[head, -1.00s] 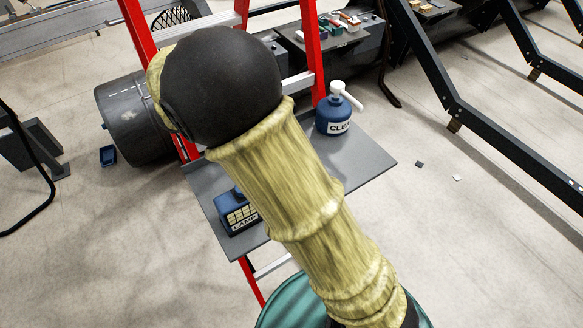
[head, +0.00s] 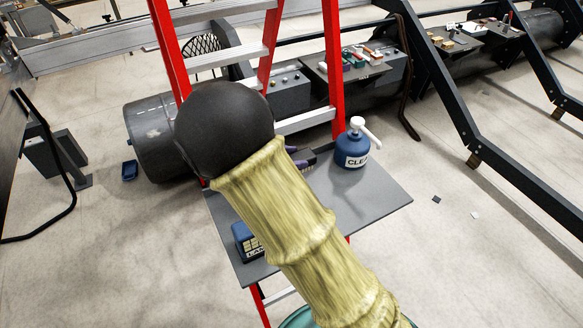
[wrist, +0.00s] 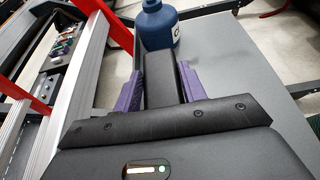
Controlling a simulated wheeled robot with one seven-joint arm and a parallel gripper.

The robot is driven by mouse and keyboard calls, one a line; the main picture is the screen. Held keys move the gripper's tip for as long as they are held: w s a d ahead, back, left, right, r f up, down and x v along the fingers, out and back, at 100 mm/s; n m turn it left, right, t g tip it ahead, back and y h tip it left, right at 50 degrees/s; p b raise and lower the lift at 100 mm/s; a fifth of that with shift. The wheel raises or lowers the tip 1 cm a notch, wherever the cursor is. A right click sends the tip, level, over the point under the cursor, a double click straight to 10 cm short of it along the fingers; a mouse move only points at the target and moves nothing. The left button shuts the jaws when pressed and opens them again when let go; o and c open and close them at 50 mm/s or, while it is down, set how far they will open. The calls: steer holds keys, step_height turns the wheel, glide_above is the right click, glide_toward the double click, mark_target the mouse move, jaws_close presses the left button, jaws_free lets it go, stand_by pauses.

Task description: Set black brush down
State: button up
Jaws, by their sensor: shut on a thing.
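The black brush (wrist: 160,88) is between the two purple fingers of my gripper (wrist: 161,78) in the wrist view. My gripper is shut on it. The brush lies over the grey ladder shelf (wrist: 228,62); I cannot tell whether it touches the surface. In the head view my own arm hides most of the gripper. Only a purple finger (head: 304,163) and a bit of dark material show past the arm, over the shelf (head: 372,203) and left of the blue cleaner bottle.
The blue cleaner bottle (head: 354,150) stands at the shelf's back right, just beyond the brush in the wrist view (wrist: 157,27). A blue lamp box (head: 245,241) sits at the front left. Red ladder rails (head: 334,70) rise behind. The shelf's right part is bare.

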steer(key=shift+a+f+p, duration=0.1)
steer(key=shift+f+p, duration=0.6)
steer(key=shift+f, duration=1.4)
steer(key=shift+f, duration=0.1)
steer(key=o, duration=1.1)
steer(key=shift+a, duration=0.1)
steer(key=b+v, duration=0.2)
steer(key=v, duration=0.4)
steer(key=b+v, duration=0.1)
steer(key=v, duration=0.5)
steer(key=shift+w+r+b, duration=0.1)
steer(key=shift+r+b, duration=0.1)
steer(key=shift+b, duration=0.15)
